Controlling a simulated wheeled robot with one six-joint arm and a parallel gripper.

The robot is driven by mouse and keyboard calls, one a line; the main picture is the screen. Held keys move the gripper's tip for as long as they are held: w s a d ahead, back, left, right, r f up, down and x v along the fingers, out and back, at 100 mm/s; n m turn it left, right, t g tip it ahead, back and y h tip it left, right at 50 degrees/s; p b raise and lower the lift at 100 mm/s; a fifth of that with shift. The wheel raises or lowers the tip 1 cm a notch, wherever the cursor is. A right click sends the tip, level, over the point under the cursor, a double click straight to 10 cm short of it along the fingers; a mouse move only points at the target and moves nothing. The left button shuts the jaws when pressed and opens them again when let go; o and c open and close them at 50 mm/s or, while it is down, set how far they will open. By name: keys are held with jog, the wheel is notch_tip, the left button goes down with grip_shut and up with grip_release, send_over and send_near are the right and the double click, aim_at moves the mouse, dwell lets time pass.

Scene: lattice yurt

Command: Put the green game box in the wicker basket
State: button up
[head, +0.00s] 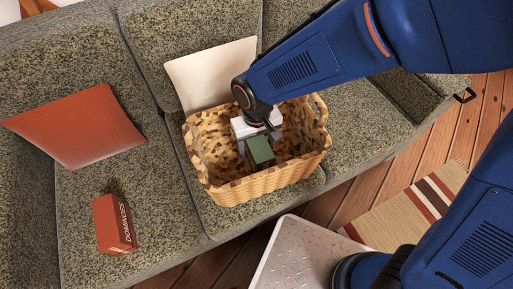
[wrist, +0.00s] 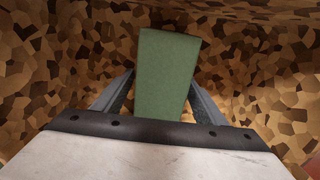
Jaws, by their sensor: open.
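The green game box (head: 260,150) is inside the wicker basket (head: 257,184), which stands on the sofa. My gripper (head: 257,147) reaches down into the basket from above, with its fingers on either side of the box. In the wrist view the green box (wrist: 167,75) stands out between the two open fingers (wrist: 160,97), with a gap visible near the fingertips. The patterned wicker fills the background there. I cannot tell whether the box touches the basket floor, as its lower part is hidden.
A red dominoes box (head: 114,224) and an orange cushion (head: 76,127) lie on the sofa (head: 180,215) to the left. A cream cushion (head: 208,75) leans behind the basket. A striped rug (head: 420,205) lies on the wooden floor at the right.

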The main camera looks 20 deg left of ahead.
notch_tip(320, 180, up, 11)
jog(key=shift+f, duration=0.1)
dwell(0.3)
jog(key=shift+s, duration=0.1)
dwell(0.4)
